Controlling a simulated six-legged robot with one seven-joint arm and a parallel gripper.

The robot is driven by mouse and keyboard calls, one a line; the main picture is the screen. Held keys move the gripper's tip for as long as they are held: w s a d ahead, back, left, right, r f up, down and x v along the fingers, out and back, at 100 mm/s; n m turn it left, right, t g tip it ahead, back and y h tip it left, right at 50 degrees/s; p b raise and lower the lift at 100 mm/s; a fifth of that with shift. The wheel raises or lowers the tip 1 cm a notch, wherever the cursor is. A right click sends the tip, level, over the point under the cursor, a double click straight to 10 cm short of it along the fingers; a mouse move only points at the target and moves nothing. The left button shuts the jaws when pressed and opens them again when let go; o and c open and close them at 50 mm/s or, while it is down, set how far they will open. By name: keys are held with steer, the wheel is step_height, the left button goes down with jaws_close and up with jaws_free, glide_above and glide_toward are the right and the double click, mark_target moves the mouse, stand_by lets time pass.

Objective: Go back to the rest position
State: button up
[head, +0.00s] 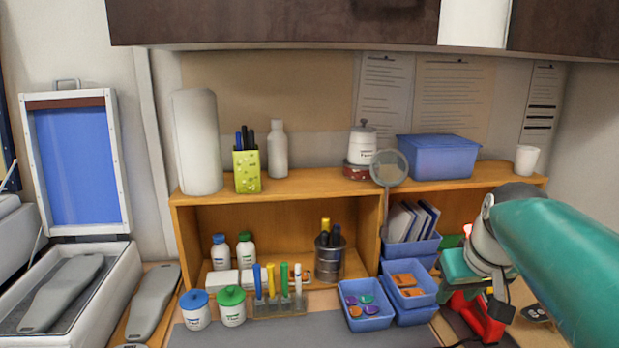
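My teal and grey arm reaches in from the right edge. My gripper (482,312) is at the lower right, pointing down, with a red object (490,328) directly at or behind it. I cannot tell whether its fingers are open or touch that object. An open case (128,280) with a blue-lined lid stands at the left. One grey insole-shaped piece (62,292) lies in the case and another (152,302) lies on the wood beside it. Both are far from my gripper.
A wooden shelf (300,186) spans the back, with bottles, a paper roll (197,140) and a blue box (438,156). Blue bins (368,322) with small pieces stand just left of my gripper. White jars (195,314) stand at the front. A dark cabinet (270,22) overhangs above.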

steer(key=s+a+f, duration=0.4)
steer(key=s, duration=0.3)
steer(key=s+a+f, duration=0.4)
steer(key=s+a, duration=0.1)
steer(key=s, duration=0.1)
steer(key=shift+s+a+m+t, duration=0.3)
steer(key=shift+s+t, duration=0.05)
steer(key=shift+t, duration=0.05)
steer(key=shift+d, duration=0.1)
stand_by(0.9)
